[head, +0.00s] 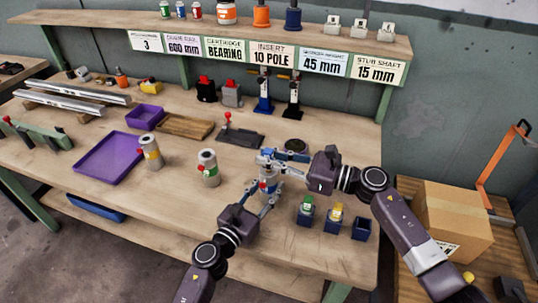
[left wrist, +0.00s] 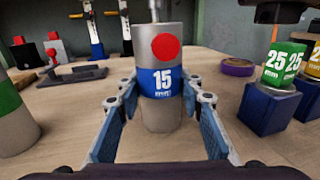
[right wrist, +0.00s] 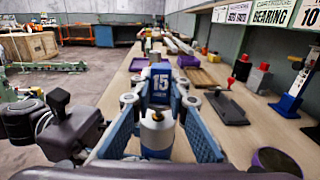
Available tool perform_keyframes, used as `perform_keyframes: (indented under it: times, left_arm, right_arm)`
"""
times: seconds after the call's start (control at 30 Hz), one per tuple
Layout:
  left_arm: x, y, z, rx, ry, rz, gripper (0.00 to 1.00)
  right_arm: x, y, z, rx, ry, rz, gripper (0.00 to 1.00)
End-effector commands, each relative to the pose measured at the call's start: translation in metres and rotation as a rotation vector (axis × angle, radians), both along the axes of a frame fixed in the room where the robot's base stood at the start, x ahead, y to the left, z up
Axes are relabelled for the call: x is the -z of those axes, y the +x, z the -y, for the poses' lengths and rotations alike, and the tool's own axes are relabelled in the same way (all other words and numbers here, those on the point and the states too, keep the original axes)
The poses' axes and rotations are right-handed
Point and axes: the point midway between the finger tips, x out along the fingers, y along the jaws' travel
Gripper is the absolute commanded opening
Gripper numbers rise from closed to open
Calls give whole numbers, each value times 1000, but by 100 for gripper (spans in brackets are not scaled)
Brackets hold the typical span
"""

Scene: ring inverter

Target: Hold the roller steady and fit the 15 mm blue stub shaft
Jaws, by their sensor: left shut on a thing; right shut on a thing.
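The grey roller (left wrist: 160,112) has a blue 15 mm band and a red dot, and stands upright on the bench. My left gripper (left wrist: 157,95) is shut around it at the band; it also shows in the head view (head: 264,190). The blue stub shaft (right wrist: 160,82), marked 15, is held in my right gripper (right wrist: 158,98), directly above the roller top (right wrist: 157,132). My right gripper also shows in the head view (head: 272,163). In the left wrist view a metal pin (left wrist: 155,10) meets the roller top; how deep it sits is hidden.
Blue bins right of the roller hold a green stub shaft (head: 306,206) and a yellow one (head: 335,214); another bin (head: 362,228) looks empty. Other rollers, green-banded (head: 208,168) and yellow-banded (head: 151,152), stand left. A purple tray (head: 104,158) lies further left. A dark round piece (head: 295,145) lies behind.

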Motion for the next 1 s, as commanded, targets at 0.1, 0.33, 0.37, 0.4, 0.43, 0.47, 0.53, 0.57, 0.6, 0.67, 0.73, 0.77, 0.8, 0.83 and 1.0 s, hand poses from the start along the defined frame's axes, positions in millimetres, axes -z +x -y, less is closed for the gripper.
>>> perform_keyframes:
  times: [0.1,0.33,0.37,0.4,0.43,0.47,0.53,0.57,0.6,0.67,0.73,0.77,0.8,0.83,1.0]
  left_arm:
    - [1,0,0,0,1,-1,0]
    - [1,0,0,0,1,-1,0]
    - [1,0,0,0,1,-1,0]
    - [1,0,0,0,1,-1,0]
    - [1,0,0,0,1,-1,0]
    - [1,0,0,0,1,-1,0]
    - [1,0,0,0,1,-1,0]
    - [1,0,0,0,1,-1,0]
    - [1,0,0,0,1,-1,0]
    - [1,0,0,0,1,-1,0]
    - [1,0,0,0,1,-1,0]
    - [1,0,0,0,1,-1,0]
    - [1,0,0,0,1,-1,0]
    - [1,0,0,0,1,-1,0]
    - [1,0,0,0,1,-1,0]
  right_arm:
    - [2,0,0,0,1,-1,0]
    - [8,0,0,1,2,0,0]
    - [9,0,0,1,2,0,0]
    - [10,0,0,1,2,0,0]
    - [11,1,0,1,2,0,0]
    - [11,1,0,1,2,0,0]
    - [13,0,0,1,3,-1,0]
    - [14,0,0,1,3,-1,0]
    - [15,0,0,1,3,-1,0]
    - [16,0,0,1,2,0,0]
    - [18,0,0,0,2,0,0]
    - [19,0,0,0,2,0,0]
    - [20,0,0,0,2,0,0]
    - [20,0,0,0,2,0,0]
    - [21,0,0,0,2,0,27]
